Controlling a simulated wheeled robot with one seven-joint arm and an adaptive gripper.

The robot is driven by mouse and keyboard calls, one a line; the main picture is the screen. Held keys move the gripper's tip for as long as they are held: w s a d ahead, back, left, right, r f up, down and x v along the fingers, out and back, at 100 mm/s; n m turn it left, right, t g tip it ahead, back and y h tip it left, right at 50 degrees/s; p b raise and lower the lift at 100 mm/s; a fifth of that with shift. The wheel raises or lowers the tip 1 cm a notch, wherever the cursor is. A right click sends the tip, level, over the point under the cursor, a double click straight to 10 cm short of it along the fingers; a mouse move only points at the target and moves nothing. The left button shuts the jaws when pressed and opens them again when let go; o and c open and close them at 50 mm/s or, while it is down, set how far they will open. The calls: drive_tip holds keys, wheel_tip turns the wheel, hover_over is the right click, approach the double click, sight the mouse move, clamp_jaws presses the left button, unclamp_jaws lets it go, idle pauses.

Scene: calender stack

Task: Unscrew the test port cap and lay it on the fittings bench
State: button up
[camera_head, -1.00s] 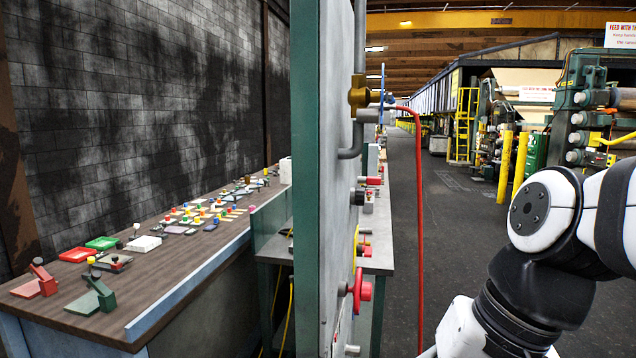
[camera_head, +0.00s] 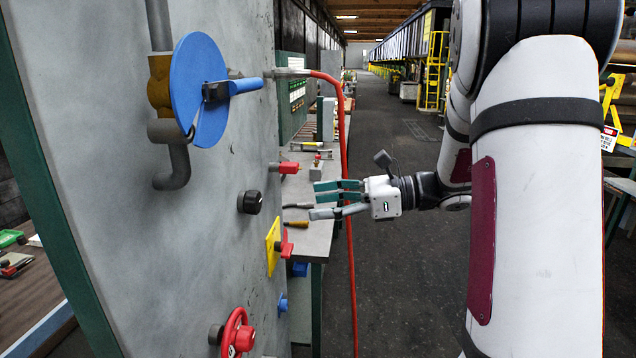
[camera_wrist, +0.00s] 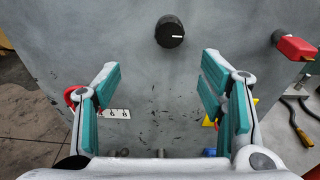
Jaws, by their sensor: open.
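My gripper (camera_head: 338,200) is open and empty, its teal-padded fingers pointing left toward the grey panel (camera_head: 215,270). In the wrist view the open gripper (camera_wrist: 165,95) faces the panel. A black round knob (camera_head: 250,202) with a white line is on the panel; it also shows in the wrist view (camera_wrist: 170,32), above and between the fingers. A small blue fitting (camera_head: 282,303) sits low on the panel. I cannot tell for certain which part is the test port cap. A grey-topped bench (camera_head: 318,240) stands beyond the panel, partly behind my gripper.
A blue disc with a handle (camera_head: 195,85) and a red hose (camera_head: 350,270) are near the panel. A red handwheel (camera_head: 238,335), a red knob on a yellow plate (camera_head: 273,245) and a red handle (camera_head: 288,167) stick out. Tools lie on the bench. Open floor (camera_head: 400,270) lies right.

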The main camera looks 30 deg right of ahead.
sight(259, 204)
drive_tip(key=x, duration=0.4)
drive_tip(key=p+x, duration=0.1)
drive_tip(key=x, duration=0.4)
drive_tip(key=w+p+x, duration=0.1)
drive_tip(key=x, duration=0.3)
drive_tip(key=shift+w+d+r, duration=0.1)
drive_tip(key=shift+w+d, duration=0.15)
